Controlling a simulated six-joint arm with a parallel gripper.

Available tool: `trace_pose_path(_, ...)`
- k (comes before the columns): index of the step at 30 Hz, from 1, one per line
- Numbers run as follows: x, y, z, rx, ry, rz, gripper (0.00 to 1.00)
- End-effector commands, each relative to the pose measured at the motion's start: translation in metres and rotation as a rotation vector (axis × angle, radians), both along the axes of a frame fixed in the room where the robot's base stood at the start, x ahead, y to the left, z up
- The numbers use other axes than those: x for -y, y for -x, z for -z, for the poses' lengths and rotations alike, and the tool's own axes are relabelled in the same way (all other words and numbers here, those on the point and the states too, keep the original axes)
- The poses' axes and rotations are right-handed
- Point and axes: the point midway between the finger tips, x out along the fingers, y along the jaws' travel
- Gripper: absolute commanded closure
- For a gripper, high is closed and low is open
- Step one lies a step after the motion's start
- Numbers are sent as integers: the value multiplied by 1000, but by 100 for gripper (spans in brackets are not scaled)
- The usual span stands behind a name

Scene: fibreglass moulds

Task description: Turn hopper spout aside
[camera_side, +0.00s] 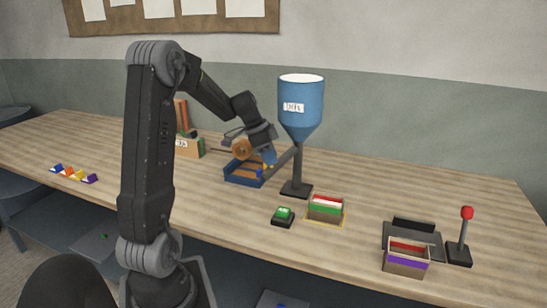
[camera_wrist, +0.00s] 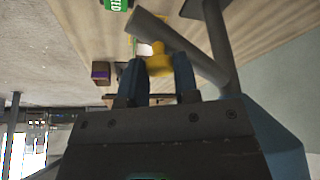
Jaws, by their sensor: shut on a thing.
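The blue hopper (camera_side: 302,108), with a white label, stands on a post with a dark base at the table's middle. Its grey spout (camera_side: 283,158) slants down to the left, its lower end near the blue tray (camera_side: 233,181). In the wrist view the spout (camera_wrist: 180,46) runs diagonally beyond the fingertips, with a yellow knob (camera_wrist: 158,63) on it. My gripper (camera_wrist: 159,70) has its two blue fingers on either side of this knob and is shut on it. In the side view my gripper (camera_side: 267,164) is beside the spout's lower part, and the contact is too small to see clearly.
A green button box (camera_side: 283,216) and an open box of coloured cards (camera_side: 326,211) stand in front of the hopper. A purple-banded box (camera_side: 407,258) and a red-knobbed lever (camera_side: 463,235) are at right. Small coloured pieces (camera_side: 73,174) lie at left. Table between is clear.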

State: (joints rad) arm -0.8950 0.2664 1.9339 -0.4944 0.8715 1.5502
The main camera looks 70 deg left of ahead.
Motion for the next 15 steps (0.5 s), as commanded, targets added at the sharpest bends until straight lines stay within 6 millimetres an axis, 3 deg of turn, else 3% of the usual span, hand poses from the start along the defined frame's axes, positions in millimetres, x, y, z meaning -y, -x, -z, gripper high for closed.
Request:
trace_pose_path(14,-3,1,0,0,-5,19,100)
trace_pose_path(15,-3,1,0,0,-5,18,70)
